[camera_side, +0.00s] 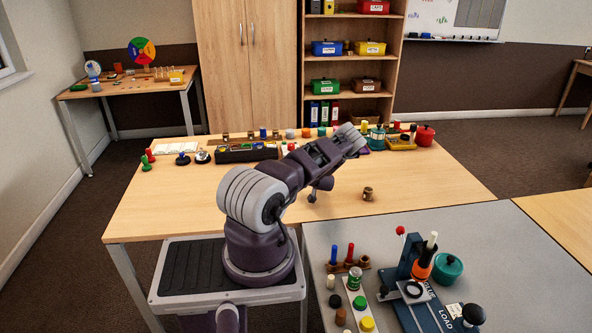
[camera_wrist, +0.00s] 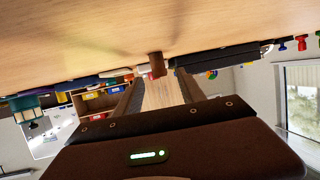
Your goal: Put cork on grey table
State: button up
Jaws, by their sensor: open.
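A small brown cylinder (camera_side: 368,194), which looks like the cork, stands upright on the wooden table, right of my arm in the side view. A brown cylinder, probably the same one, shows in the upside-down wrist view (camera_wrist: 155,65), just beyond the fingertips. My gripper (camera_wrist: 160,84) is open, its two dark fingers spread with nothing held between them. In the side view the gripper is small and largely hidden by my arm. The grey table (camera_side: 545,290) is at the front right, with its left part and middle occupied.
On the grey table stand a blue press (camera_side: 405,270), a teal pot (camera_side: 447,267), a peg rack (camera_side: 347,266) and a tray of coloured pieces (camera_side: 357,309). Its right side is clear. A black case (camera_side: 232,154), a red pot (camera_side: 425,136) and small objects line the wooden table's back edge.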

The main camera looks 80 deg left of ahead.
jog(key=x, duration=0.3)
jog(key=shift+a, duration=0.1)
grip_shut()
jog(key=shift+r, duration=0.1)
notch_tip(320, 180, up, 10)
jog(key=w+d+r+m+t, duration=0.3)
jog(key=w+d+r, duration=0.2)
jog(key=w, duration=0.5)
jog(key=w+d+r+m+t, duration=0.25)
jog(key=w+d+r, duration=0.3)
jog(key=w, duration=0.45)
jog(key=w+d+r+m+t+h, duration=0.1)
jog(key=w+d+r+m+t, duration=0.15)
jog(key=w+d, duration=0.4)
jog(key=w+d+r+m+t+h, duration=0.2)
jog(key=w+d+r+t, duration=0.15)
jog(key=d, duration=0.55)
jog(key=d+r+m+t+h, duration=0.1)
jog(key=d+r+m+h, duration=0.1)
jog(key=d, duration=1)
jog(key=d+r+m+t+h, duration=0.2)
jog(key=d+r+m+h, duration=0.1)
jog(key=d, duration=1)
jog(key=d+r+m+t+h, duration=0.2)
jog(key=d+m+h, duration=0.3)
jog(key=d, duration=0.7)
jog(key=shift+w+d+r+h, duration=0.2)
jog(key=shift+w+r+h, duration=0.2)
jog(key=shift+r, duration=0.2)
